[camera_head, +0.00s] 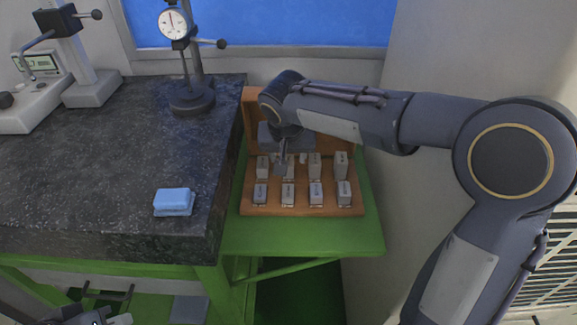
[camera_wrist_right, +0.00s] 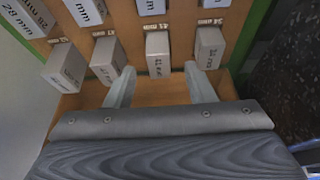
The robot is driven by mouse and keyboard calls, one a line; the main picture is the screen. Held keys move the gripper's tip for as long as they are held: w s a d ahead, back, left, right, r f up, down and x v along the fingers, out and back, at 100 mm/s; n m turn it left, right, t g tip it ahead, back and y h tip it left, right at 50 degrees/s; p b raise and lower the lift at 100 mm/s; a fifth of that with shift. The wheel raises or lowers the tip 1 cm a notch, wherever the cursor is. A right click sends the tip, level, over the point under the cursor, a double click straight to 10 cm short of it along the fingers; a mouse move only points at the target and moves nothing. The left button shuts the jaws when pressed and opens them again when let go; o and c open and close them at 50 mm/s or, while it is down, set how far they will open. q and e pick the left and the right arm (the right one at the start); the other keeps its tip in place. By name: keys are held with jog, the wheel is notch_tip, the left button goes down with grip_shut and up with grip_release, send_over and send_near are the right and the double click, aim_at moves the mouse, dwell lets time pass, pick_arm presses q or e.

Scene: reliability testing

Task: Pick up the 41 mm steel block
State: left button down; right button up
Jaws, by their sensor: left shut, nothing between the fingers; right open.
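Several grey steel blocks stand in two rows on a wooden rack (camera_head: 250,208). That block stands just beyond the fingertips, not gripped. My left gripper (camera_head: 118,320) is partly in view at the bottom left, shut and empty.
Neighbouring blocks (camera_wrist_right: 108,60) stand close on both sides. The rack has an upright wooden back (camera_head: 345,140) and stands on a green table (camera_head: 300,238). A dark stone plate (camera_head: 110,150) at left holds a blue cloth (camera_head: 174,202) and a dial gauge stand (camera_head: 192,98).

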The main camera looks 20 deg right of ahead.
jog(key=shift+x, duration=1.95)
grip_shut()
